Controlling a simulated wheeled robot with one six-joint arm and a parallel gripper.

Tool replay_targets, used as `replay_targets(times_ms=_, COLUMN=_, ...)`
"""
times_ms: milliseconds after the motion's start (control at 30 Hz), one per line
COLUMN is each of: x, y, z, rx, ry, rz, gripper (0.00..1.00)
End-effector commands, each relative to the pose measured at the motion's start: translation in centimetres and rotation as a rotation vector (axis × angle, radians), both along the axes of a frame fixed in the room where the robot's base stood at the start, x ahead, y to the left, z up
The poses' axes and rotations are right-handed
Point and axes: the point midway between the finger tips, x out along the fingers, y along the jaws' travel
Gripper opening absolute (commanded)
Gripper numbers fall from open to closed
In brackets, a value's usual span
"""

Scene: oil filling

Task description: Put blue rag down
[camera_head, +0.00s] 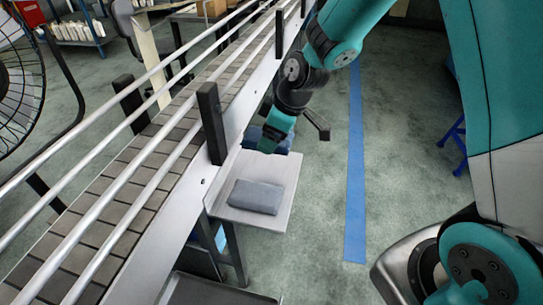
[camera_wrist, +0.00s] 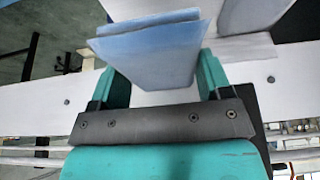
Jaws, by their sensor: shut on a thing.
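My gripper (camera_wrist: 157,78) is shut on a folded blue rag (camera_wrist: 150,52), which sits between its two fingers in the wrist view. In the head view my gripper (camera_head: 274,138) is over the far end of a small white side shelf (camera_head: 278,172) beside the conveyor. A dark blue cloth (camera_head: 285,144) shows partly behind it, and seems to be the held rag. A folded grey-blue rag (camera_head: 256,196) lies flat on the near part of the shelf. Another cloth (camera_wrist: 250,14) shows at the top right of the wrist view. Whether the held rag touches the shelf cannot be told.
The conveyor (camera_head: 140,165) with metal rails and black posts runs along the left of the shelf. A black-caged fan (camera_head: 22,85) stands at far left. The floor right of the shelf, with a blue line (camera_head: 355,170), is clear.

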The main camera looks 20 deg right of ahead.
Motion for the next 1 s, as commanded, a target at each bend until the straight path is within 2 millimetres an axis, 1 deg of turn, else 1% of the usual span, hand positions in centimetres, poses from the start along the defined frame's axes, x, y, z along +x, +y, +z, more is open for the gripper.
replay_targets(times_ms=33, x=-0.1, y=0.0, z=-1.2, rx=-0.001, ry=0.004, rz=0.000, gripper=0.49)
replay_targets(times_ms=100, x=-0.1, y=-0.1, z=-2.1, rx=-0.001, ry=0.002, rz=-0.001, gripper=0.49)
replay_targets(times_ms=267, x=0.0, y=-0.2, z=-3.2, rx=-0.001, ry=0.000, rz=-0.002, gripper=0.49)
replay_targets(times_ms=333, x=0.0, y=-0.2, z=-3.9, rx=0.000, ry=0.001, rz=-0.004, gripper=0.49)
replay_targets(times_ms=500, x=-0.1, y=-0.2, z=-6.4, rx=-0.001, ry=0.002, rz=-0.004, gripper=0.49)
replay_targets(times_ms=567, x=0.0, y=-0.2, z=-6.7, rx=0.000, ry=0.000, rz=-0.004, gripper=0.49)
replay_targets(times_ms=767, x=0.0, y=-0.2, z=-6.7, rx=0.000, ry=-0.002, rz=-0.004, gripper=0.49)
replay_targets(times_ms=900, x=0.0, y=-0.2, z=-7.1, rx=-0.001, ry=-0.001, rz=-0.004, gripper=0.49)
replay_targets(times_ms=933, x=0.0, y=-0.2, z=-7.0, rx=0.000, ry=-0.002, rz=-0.004, gripper=0.78)
replay_targets(times_ms=967, x=0.0, y=-0.2, z=-7.0, rx=0.000, ry=-0.002, rz=-0.004, gripper=0.85)
replay_targets(times_ms=1000, x=0.0, y=-0.2, z=-7.0, rx=0.000, ry=-0.001, rz=-0.004, gripper=0.94)
